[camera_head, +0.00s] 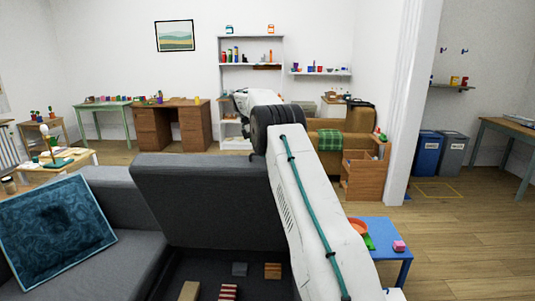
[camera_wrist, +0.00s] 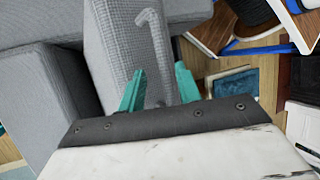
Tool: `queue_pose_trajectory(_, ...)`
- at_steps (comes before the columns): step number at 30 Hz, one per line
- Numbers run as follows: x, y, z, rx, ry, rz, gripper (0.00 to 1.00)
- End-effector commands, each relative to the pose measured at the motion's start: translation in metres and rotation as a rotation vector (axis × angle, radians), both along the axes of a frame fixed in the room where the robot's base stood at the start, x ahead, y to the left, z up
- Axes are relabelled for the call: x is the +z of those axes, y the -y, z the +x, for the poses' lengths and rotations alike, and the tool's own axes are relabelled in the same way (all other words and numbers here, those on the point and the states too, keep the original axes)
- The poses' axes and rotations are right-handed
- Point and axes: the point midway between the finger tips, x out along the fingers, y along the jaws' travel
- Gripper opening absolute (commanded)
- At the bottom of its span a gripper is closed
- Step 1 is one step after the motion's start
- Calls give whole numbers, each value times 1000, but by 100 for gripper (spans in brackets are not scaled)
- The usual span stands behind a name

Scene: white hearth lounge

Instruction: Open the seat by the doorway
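The dark grey seat (camera_head: 205,195) of the sofa is tilted up steeply in the head view. Below it is an open storage hollow (camera_head: 203,271) with several small things inside. My arm reaches over the seat's right side, and my gripper is hidden in that view. In the wrist view my gripper (camera_wrist: 160,88) shows two teal fingers apart, close to grey woven fabric of the seat (camera_wrist: 108,58). A pale hooked strap (camera_wrist: 150,35) runs on the fabric down to between the fingers. I cannot tell whether they touch it.
A teal cushion (camera_head: 52,232) lies on the sofa's left part. A blue low table (camera_head: 390,236) with small things stands right of my arm. A wooden shelf unit (camera_head: 364,180) stands behind it. Blue (camera_head: 428,154) and grey bins (camera_head: 453,155) stand past the doorway. The right floor is clear.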

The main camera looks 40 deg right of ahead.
Motion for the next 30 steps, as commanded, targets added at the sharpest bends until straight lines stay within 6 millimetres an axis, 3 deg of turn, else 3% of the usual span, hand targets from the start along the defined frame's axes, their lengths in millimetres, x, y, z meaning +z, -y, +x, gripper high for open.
queue_pose_trajectory(6,30,-4,2,4,5,0,33)
queue_pose_trajectory(17,34,-17,-27,3,4,1,33)
queue_pose_trajectory(30,41,-52,-101,3,4,1,33)
